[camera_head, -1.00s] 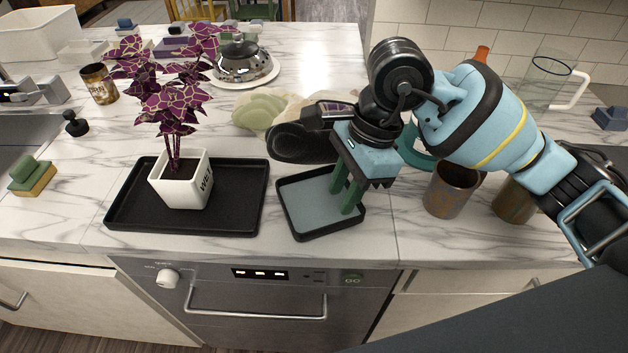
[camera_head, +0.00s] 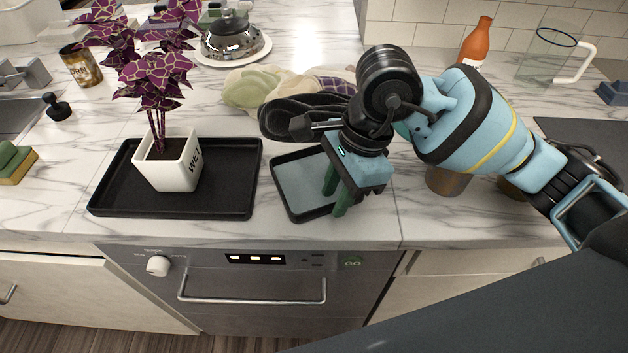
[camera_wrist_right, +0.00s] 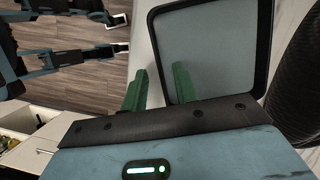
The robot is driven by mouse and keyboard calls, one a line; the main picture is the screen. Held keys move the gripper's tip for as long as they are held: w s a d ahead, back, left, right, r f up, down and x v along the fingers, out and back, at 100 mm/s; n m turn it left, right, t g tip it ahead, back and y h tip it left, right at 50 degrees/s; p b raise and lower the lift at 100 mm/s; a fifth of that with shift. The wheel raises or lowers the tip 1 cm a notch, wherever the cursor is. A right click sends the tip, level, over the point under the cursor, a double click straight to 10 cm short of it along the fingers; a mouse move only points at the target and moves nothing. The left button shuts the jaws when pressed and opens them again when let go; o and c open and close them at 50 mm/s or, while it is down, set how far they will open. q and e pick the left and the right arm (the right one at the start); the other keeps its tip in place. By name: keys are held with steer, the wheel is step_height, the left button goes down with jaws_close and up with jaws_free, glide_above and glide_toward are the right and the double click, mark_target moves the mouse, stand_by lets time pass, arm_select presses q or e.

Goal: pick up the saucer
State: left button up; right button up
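The saucer (camera_head: 300,181) appears to be the small rectangular dish with a black raised rim and a grey-blue floor, lying flat on the counter. Its right side is partly hidden by my right gripper (camera_head: 332,204). That gripper points down with two green fingers apart. In the right wrist view, the saucer (camera_wrist_right: 213,45) lies under the right-hand finger, while the other finger is outside its rim. The rim runs between the fingers of the open gripper (camera_wrist_right: 160,67); I cannot tell whether either touches it.
A larger black tray (camera_head: 232,200) with a white potted purple plant (camera_head: 168,165) stands left of the saucer. A dark ridged object (camera_head: 290,112) lies just behind it. A brown cup (camera_head: 446,181) stands to the right, partly behind my arm. The counter's front edge is close.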

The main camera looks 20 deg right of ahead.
steer(key=shift+x, duration=0.95)
steer(key=shift+r, duration=0.1)
jaws_close()
arm_select(q)
steer(key=shift+d+f, duration=0.1)
steer(key=shift+f, duration=0.25)
steer(key=shift+s, duration=0.1)
steer(key=shift+s+f, duration=0.1)
steer(key=shift+s, duration=0.2)
arm_select(e)
steer(key=shift+r, duration=0.1)
